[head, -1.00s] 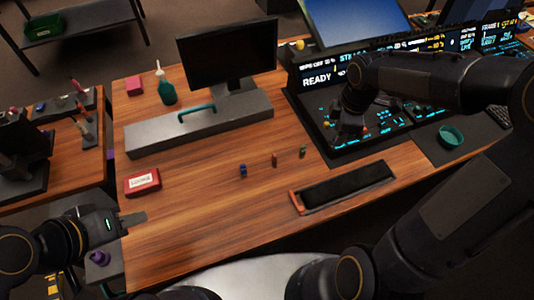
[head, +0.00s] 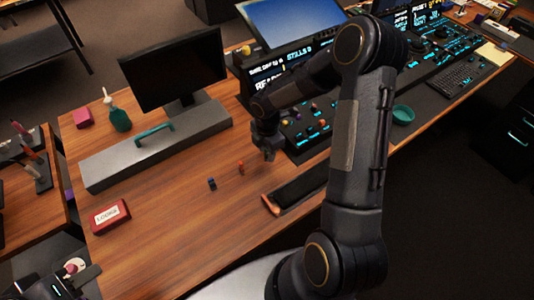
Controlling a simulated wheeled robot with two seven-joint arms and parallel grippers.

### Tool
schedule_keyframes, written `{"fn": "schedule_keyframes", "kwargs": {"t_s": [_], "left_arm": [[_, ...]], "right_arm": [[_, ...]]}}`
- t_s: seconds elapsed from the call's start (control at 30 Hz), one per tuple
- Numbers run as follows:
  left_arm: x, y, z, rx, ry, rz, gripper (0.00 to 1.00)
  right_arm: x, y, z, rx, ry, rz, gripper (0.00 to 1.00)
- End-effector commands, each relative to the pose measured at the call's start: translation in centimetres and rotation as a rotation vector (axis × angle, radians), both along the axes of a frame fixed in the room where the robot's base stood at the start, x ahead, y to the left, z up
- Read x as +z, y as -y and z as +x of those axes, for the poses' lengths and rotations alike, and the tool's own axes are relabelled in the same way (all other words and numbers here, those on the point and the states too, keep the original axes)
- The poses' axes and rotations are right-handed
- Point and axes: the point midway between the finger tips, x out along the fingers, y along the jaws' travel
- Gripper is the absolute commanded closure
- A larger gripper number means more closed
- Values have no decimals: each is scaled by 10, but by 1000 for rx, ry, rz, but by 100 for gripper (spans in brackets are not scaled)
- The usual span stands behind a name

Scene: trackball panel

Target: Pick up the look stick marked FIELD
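Small look sticks stand on the wooden desk: a blue one (head: 212,183) and an orange-red one (head: 241,167). Any marking on them is too small to read, so I cannot tell which is FIELD. The green one is not visible now; my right gripper is over that area. My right gripper (head: 268,156) points down just right of the orange-red stick, apart from it; its finger gap is too small to judge. A red box labelled LOOKS (head: 110,216) lies on the desk at left. My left gripper (head: 86,276) is low at the left, partly cut off and dark.
A black tray (head: 298,187) lies at the desk's front, partly behind my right arm. The lit control panel (head: 308,128) is behind my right gripper. A grey riser (head: 155,148) with a monitor (head: 174,70) stands at the back. The front left desk is clear.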

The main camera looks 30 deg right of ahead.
Motion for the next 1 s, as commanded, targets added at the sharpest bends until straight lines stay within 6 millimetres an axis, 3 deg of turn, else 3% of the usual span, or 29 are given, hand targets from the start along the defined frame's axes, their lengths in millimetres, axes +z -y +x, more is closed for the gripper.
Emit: {"fn": "schedule_keyframes", "kwargs": {"t_s": [0.2, 0.5, 0.83, 1.0], "left_arm": [[0, 0, 0, 0, 0, 0, 63], [0, 0, 0, 0, 0, 0, 63], [0, 0, 0, 0, 0, 0, 63], [0, 0, 0, 0, 0, 0, 63]], "right_arm": [[-1, 0, 0, 0, 0, 0, 65], [-1, 0, 0, -1, 0, 0, 100], [0, 0, 0, -1, 0, 0, 100], [10, 1, 1, -2, 1, -2, 100]]}}
